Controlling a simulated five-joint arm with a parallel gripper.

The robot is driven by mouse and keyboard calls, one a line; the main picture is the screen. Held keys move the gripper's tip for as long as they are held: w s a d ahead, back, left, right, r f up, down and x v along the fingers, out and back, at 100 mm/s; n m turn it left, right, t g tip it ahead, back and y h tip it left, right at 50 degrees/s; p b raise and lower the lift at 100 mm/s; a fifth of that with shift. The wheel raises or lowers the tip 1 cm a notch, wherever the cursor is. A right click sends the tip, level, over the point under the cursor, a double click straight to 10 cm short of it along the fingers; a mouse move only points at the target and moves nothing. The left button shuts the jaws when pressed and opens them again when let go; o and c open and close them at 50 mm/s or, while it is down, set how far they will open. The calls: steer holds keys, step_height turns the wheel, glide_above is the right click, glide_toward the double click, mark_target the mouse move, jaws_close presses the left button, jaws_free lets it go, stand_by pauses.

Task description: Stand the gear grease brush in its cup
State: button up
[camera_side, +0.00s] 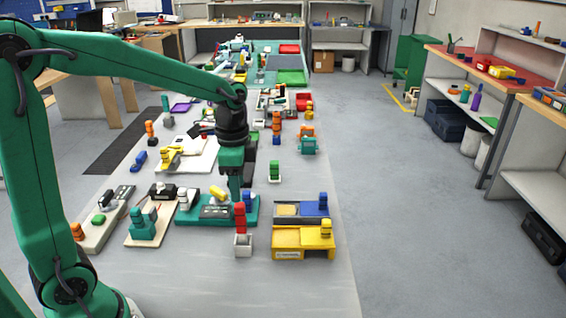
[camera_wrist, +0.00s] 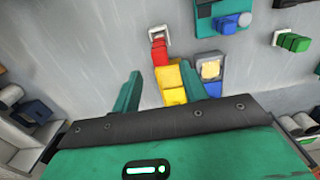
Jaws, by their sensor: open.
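A red upright piece (camera_side: 240,217), which may be the brush, stands in or on a small white square cup (camera_side: 243,246) at the front of the table. I cannot tell for sure that it is the brush. In the wrist view the red piece (camera_wrist: 159,54) and white cup (camera_wrist: 160,32) show just beyond my fingers. My gripper (camera_side: 234,198) points down, behind and slightly left of the red piece. In the wrist view my gripper (camera_wrist: 160,70) has its two teal fingers apart, with nothing held between them.
A yellow block stand (camera_side: 287,240) is right of the cup, with a blue block (camera_side: 315,208) behind. A teal tray (camera_side: 185,217) with small parts lies left. A green piece (camera_side: 274,170) stands further back. Bare grey table lies in front of the cup.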

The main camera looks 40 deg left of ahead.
steer(key=shift+r, duration=1.25)
steer(key=shift+s+r+n+t, duration=0.3)
steer(key=shift+s+r+n, duration=0.15)
steer(key=shift+s, duration=0.2)
steer(key=s+d+r+n+t, duration=0.1)
steer(key=s+r+n+t, duration=0.1)
steer(key=s+n+t, duration=0.3)
steer(key=shift+s+r+n, duration=0.4)
steer(key=shift+s+n, duration=1.15)
steer(key=shift+s, duration=2.3)
